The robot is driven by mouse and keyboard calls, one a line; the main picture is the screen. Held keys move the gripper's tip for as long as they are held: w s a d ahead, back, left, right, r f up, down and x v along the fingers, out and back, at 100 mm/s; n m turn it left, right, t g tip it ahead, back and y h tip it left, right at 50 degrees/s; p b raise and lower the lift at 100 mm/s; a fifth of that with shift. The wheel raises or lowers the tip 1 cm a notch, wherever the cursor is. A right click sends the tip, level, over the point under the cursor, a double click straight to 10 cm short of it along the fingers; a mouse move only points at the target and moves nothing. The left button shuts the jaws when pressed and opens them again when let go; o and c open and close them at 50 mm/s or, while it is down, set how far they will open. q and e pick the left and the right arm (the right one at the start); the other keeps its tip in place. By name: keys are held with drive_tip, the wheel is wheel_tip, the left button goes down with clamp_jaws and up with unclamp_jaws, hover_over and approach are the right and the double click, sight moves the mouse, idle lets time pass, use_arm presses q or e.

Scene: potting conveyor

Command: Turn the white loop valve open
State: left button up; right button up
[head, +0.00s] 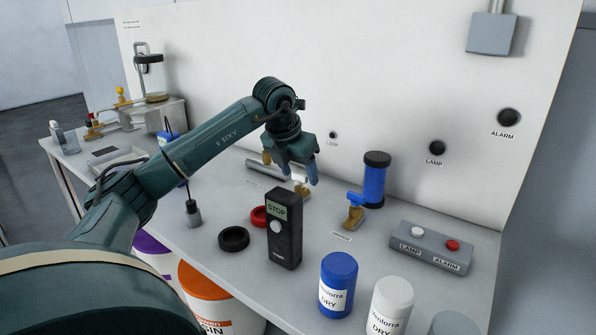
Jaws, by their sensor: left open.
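A small valve with a brass body (303,193) and a white handle (299,178) sits on the table near the back wall, at the end of a grey horizontal cylinder (264,168). My left gripper (291,170) is open just above and in front of this valve, with its fingers pointing down. The gripper partly hides the valve and the cylinder, so I cannot tell the exact handle angle or whether a finger touches it. My right gripper is not in view.
A blue-handled brass valve (354,212) and a blue cylinder (375,182) are to the right. A black ring (233,239) and a red ring (260,216) lie nearby. A LAMP/ALARM button box (430,248) is farther right.

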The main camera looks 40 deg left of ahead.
use_arm(q)
drive_tip(key=shift+c, duration=0.2)
drive_tip(key=c, duration=1)
drive_tip(key=shift+o, duration=0.2)
